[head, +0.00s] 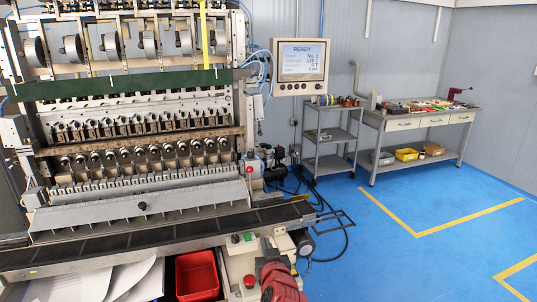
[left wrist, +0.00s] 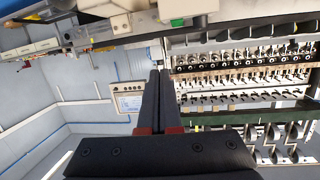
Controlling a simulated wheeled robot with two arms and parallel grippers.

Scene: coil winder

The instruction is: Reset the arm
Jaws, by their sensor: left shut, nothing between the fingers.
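My left gripper (left wrist: 160,72) shows in the left wrist view as two long dark fingers lying side by side. It is shut and empty, with red parts at the finger bases. That view is upside down, and the fingers point towards the coil winder's side and the screen, touching nothing that I can make out. In the head view, a red part at the bottom edge seems to be my arm; no fingertips can be made out there. My right gripper shows in neither view. The coil winder (head: 140,195) fills the left of the head view.
A screen (head: 300,67) reading READY hangs beside the winder. A dark conveyor (head: 150,238) runs along the winder's front. The blue floor (head: 400,255) at the right is clear.

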